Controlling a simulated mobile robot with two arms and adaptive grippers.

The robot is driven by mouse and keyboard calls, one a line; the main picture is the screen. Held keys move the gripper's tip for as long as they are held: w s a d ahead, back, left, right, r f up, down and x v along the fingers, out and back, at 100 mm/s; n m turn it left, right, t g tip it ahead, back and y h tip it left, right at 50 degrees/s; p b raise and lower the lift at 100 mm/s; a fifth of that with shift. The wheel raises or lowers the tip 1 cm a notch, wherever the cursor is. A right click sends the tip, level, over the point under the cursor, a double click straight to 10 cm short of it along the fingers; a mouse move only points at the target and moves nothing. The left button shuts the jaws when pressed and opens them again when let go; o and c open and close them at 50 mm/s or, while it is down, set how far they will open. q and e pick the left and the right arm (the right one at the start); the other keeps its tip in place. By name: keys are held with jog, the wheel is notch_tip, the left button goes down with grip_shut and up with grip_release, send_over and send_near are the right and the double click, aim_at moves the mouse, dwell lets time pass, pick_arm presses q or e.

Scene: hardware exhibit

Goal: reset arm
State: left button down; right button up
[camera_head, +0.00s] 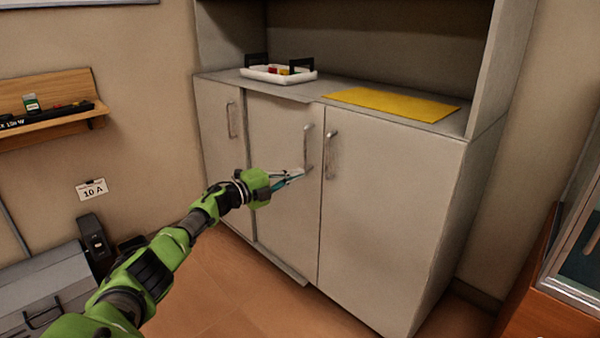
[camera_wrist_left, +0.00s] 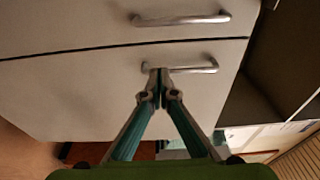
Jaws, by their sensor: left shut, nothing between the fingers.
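My left gripper (camera_head: 299,174) reaches in from the left in the head view, in front of the middle cabinet door (camera_head: 275,140). Its fingers are together with nothing between them. The tips are close to the lower part of that door's metal handle (camera_head: 307,148). In the left wrist view the closed fingertips (camera_wrist_left: 158,72) overlap the left end of a handle (camera_wrist_left: 195,69); I cannot tell whether they touch it. The middle door seems to stand slightly out from the cabinet. My right gripper is not in view.
The right door (camera_head: 385,210) and left door (camera_head: 221,145) look shut. A white tray (camera_head: 262,77) with small coloured items and a yellow mat (camera_head: 390,103) lie on the cabinet top. A wooden shelf (camera_head: 50,92) hangs at left. A glass-topped case stands at right.

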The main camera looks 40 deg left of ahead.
pick_arm(q)
jog(key=s+a, duration=0.4)
jog(key=a, duration=0.3)
jog(key=shift+s+f, duration=0.15)
jog(key=shift+s, duration=0.1)
jog(key=shift+a, duration=0.1)
